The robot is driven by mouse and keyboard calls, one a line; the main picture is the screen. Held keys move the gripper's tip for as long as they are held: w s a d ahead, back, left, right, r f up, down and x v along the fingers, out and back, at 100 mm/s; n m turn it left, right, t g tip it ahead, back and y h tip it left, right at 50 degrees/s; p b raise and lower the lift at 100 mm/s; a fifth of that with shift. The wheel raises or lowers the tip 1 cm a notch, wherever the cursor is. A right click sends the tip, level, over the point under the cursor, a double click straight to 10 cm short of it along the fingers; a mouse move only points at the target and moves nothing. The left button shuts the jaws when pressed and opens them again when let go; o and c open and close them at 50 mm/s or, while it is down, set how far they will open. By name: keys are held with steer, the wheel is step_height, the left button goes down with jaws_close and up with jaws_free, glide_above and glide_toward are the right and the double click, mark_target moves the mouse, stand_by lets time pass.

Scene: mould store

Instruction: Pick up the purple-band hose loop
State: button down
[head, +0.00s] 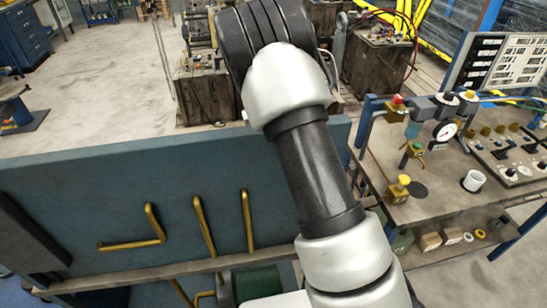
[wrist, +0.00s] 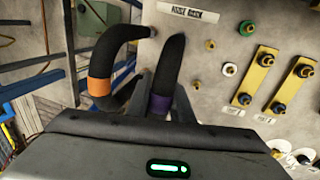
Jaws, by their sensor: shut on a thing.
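The purple-band hose loop (wrist: 167,68) is a thick black hose with a purple band, in the middle of the wrist view. My gripper (wrist: 161,101) is shut on it, with a finger on each side at the purple band. The lower part of the loop is hidden behind the gripper body. An orange-band hose loop (wrist: 101,70) is just left of it, curving over at the top, close to the left finger. In the head view my arm crosses the middle, and neither the gripper nor the hose loops can be made out.
A pale panel carries a label (wrist: 195,13) that seems to read "hose rack". Brass bars with dark fittings (wrist: 252,75) are on its right. In the head view, a blue-grey board with brass rods (head: 196,225) is at left and a bench with valves and a gauge (head: 445,130) at right.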

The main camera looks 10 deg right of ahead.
step_height(320, 180, up, 28)
steer(key=shift+p, duration=0.4)
stand_by(1.1)
